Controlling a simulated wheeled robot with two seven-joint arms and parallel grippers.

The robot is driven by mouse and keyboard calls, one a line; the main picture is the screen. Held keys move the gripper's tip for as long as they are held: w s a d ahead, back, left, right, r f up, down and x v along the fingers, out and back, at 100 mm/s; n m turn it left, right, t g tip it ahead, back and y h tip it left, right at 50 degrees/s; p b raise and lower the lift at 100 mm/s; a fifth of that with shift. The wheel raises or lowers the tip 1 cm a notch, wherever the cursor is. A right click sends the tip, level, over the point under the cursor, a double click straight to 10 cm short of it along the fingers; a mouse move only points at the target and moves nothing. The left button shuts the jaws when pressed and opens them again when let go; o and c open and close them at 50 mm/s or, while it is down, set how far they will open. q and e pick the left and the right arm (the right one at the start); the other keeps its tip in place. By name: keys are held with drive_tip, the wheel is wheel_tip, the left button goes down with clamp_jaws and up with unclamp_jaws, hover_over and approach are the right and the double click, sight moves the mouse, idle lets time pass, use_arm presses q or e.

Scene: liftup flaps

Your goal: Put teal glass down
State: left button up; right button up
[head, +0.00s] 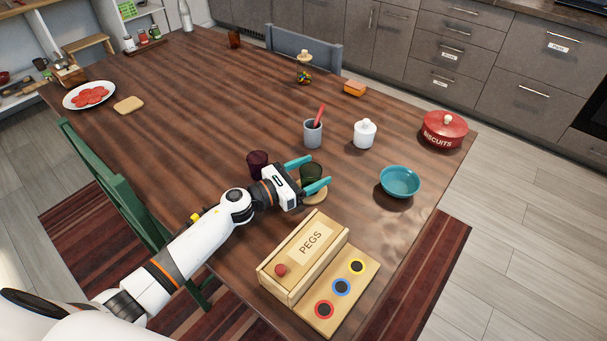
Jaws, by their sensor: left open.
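A dark green glass (311,172), the one closest to teal in view, stands upright at the near middle of the table. It appears to stand on a round wooden coaster (318,195), partly hidden by my gripper. My left gripper (319,170) is open, with one teal finger on either side of the glass. Whether the fingers touch the glass cannot be told. A dark purple glass (257,160) stands just left of the gripper. My right gripper is not in view.
A wooden PEGS box (304,251) stands nearer the front edge. A teal bowl (399,181), a white lidded jar (365,134) and a grey cup (313,133) with a red utensil stand right and behind. The table's left middle is clear.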

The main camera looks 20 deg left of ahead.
use_arm(q)
drive_tip(key=b+v, duration=0.2)
drive_tip(key=v, duration=0.9)
drive_tip(key=shift+s, duration=0.1)
drive_tip(key=shift+s+a+r, duration=0.15)
drive_tip(key=shift+s+a, duration=0.15)
drive_tip(key=shift+s, duration=0.1)
